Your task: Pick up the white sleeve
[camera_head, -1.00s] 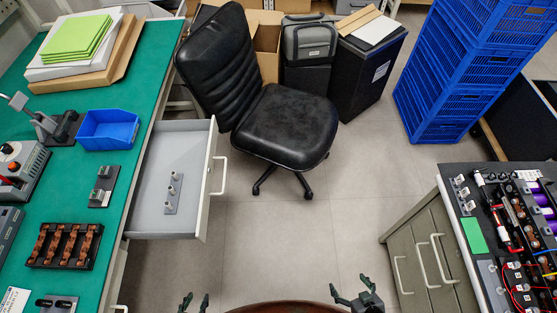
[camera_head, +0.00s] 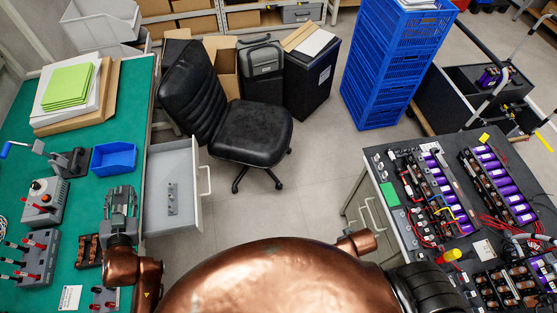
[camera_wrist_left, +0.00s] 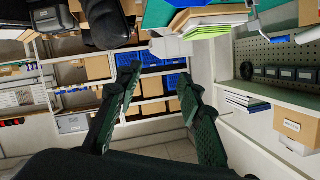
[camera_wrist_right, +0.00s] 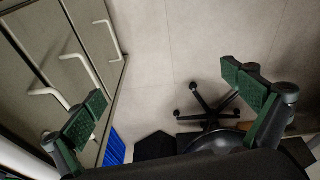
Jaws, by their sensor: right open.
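A small grey holder strip (camera_head: 173,207) with a few pale upright pieces (camera_head: 172,188) lies in the open drawer. They are too small to tell whether one is the white sleeve. My left gripper (camera_head: 121,198) is over the green bench, left of the drawer, fingers pointing away from me. In the left wrist view its fingers (camera_wrist_left: 160,92) are apart with nothing between them. My right gripper (camera_wrist_right: 165,105) is open and empty in the right wrist view, above the floor. It is hidden in the head view.
The open drawer (camera_head: 196,220) juts from the green bench (camera_head: 25,150). A blue bin (camera_head: 114,158) and devices stand on the bench. A black chair (camera_head: 250,130) stands beyond the drawer. A dark table (camera_head: 440,225) with battery modules is at the right. Floor between is clear.

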